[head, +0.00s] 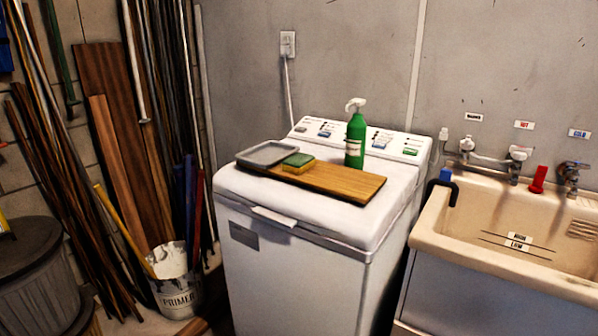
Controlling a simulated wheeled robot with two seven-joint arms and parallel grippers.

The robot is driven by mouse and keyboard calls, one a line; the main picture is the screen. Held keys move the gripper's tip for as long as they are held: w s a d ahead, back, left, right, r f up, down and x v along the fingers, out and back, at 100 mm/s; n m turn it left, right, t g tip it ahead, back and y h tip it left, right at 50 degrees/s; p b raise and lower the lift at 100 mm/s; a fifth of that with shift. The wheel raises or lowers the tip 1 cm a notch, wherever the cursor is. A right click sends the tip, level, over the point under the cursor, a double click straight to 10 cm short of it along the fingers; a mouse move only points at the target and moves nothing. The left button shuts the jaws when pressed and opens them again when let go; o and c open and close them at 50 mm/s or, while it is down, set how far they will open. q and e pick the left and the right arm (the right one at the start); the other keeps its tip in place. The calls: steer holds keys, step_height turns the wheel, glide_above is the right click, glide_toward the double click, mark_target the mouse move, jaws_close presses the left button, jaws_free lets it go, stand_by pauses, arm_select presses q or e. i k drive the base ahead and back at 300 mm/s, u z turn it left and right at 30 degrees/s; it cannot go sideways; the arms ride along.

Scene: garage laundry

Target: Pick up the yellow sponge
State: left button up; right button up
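A small sponge (298,163) with a green top and a yellow lower layer lies on a wooden board (343,181) on top of the white washing machine (300,227). It sits just right of a grey tray (267,153), close to or touching its edge; I cannot tell which. Neither of my grippers shows in the head view.
A green spray bottle (355,139) stands behind the board, right of the sponge. A beige sink (470,233) with taps is at the right. A primer bucket (175,281), leaning planks (112,140) and a lidded bin (38,270) fill the left side.

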mark_target(299, 163)
steer(key=z, duration=0.6)
steer(key=k, duration=0.2)
steer(key=u, duration=1.7)
steer(key=i, duration=0.7)
steer(key=z, duration=0.2)
